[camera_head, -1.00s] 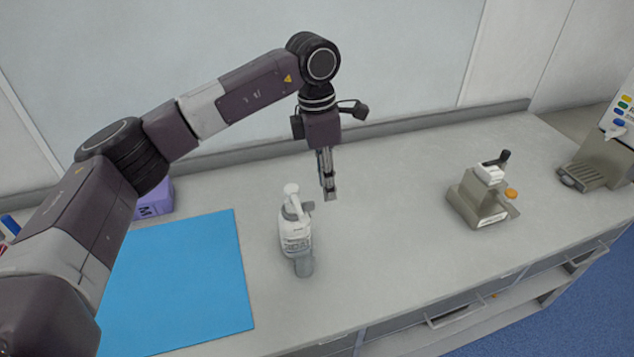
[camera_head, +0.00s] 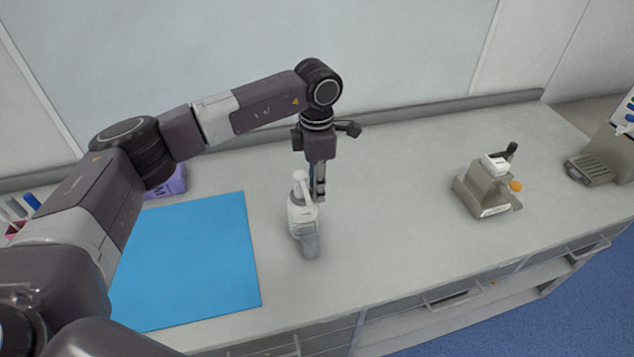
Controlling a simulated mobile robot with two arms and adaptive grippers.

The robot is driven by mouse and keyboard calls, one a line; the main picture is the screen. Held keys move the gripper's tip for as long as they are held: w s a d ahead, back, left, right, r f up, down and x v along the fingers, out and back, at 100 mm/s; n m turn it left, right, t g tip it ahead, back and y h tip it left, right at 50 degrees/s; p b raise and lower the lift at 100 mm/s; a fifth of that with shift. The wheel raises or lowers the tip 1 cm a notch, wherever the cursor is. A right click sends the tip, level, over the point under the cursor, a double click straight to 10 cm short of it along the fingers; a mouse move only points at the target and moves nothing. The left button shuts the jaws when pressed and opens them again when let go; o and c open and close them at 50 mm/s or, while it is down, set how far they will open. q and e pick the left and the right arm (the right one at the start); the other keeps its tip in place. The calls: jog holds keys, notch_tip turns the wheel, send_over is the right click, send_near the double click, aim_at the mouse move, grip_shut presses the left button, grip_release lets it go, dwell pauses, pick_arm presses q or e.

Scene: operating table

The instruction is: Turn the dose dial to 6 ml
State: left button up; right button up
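A white dispenser with a grey lower part (camera_head: 303,219) lies or stands on the grey table just right of the blue mat. A white knob or spout (camera_head: 300,178) tops it. Any dose dial and its scale are too small to make out. My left gripper (camera_head: 318,192) points down right beside the dispenser's upper right side. Its fingers look close together, but I cannot tell whether they are shut or touch the dispenser. My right gripper is not in view.
A blue mat (camera_head: 190,265) covers the table left of the dispenser. A purple box (camera_head: 173,182) stands behind it. A beige device with a black handle (camera_head: 487,188) stands at the right, and another device (camera_head: 605,155) stands beyond. The table between dispenser and beige device is clear.

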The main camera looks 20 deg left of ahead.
pick_arm(q)
grip_shut()
jog(key=shift+w+f+b, duration=0.1)
jog(key=shift+f+b, duration=0.05)
jog(key=shift+b, duration=0.35)
jog(key=shift+w+n+b, duration=0.1)
jog(key=shift+n+b, duration=0.3)
jog(key=shift+n, duration=0.1)
jog(key=shift+r, duration=0.2)
grip_release()
